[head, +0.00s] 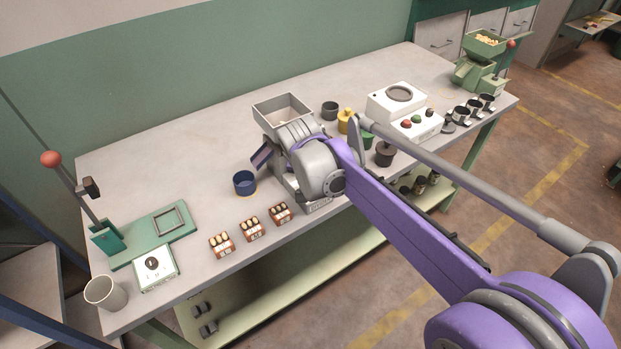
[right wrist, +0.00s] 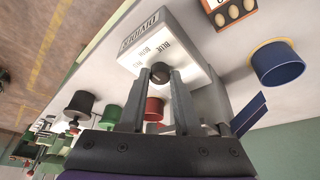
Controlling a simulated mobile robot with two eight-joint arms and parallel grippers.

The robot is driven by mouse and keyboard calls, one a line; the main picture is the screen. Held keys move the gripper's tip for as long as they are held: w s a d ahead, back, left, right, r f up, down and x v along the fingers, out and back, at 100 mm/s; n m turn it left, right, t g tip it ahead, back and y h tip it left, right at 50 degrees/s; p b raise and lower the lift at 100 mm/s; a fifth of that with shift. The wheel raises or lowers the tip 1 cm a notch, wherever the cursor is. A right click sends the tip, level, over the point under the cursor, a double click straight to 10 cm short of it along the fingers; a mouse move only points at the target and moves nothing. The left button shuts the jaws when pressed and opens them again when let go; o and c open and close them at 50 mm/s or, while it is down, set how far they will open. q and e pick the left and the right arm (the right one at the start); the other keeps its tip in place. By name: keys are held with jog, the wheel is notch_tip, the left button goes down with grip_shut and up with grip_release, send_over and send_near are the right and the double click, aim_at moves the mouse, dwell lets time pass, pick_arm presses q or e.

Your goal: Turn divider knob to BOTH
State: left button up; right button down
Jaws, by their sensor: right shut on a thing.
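The knob's pointer direction cannot be made out. In the head view my right wrist covers the knob and most of the divider, below the grey hopper (head: 268,113). My left gripper is not in view.
A blue cup (head: 244,184) stands left of the divider, and red nut trays (head: 252,229) stand in front. A red cup (right wrist: 154,108) shows behind the fingers. A white machine (head: 397,101) and dark cups are to the right. A green press (head: 150,236) stands far left.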

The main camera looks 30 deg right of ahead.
jog(key=c, duration=0.6)
grip_release()
jog(key=p+v, duration=0.2)
jog(key=v, duration=0.8)
jog(key=shift+s+a+r, duration=0.15)
jog(key=shift+r, duration=0.2)
jog(key=s+a+f+n+y+p, duration=0.1)
jog(key=s+a+f+n+p, duration=0.1)
jog(key=s, duration=0.4)
jog(key=s+a+f+n+t+y+p, duration=0.1)
jog(key=s+a+n+p, duration=0.1)
jog(key=s+n+p, duration=0.1)
jog(key=s+a+f+n+t+p, duration=0.1)
jog(key=s+a+f+n+p, duration=0.1)
jog(key=s, duration=0.6)
jog(key=shift+s+a+f+n+y+p, duration=0.4)
jog(key=shift+a+n+p, duration=0.2)
jog(key=shift+p, duration=0.5)
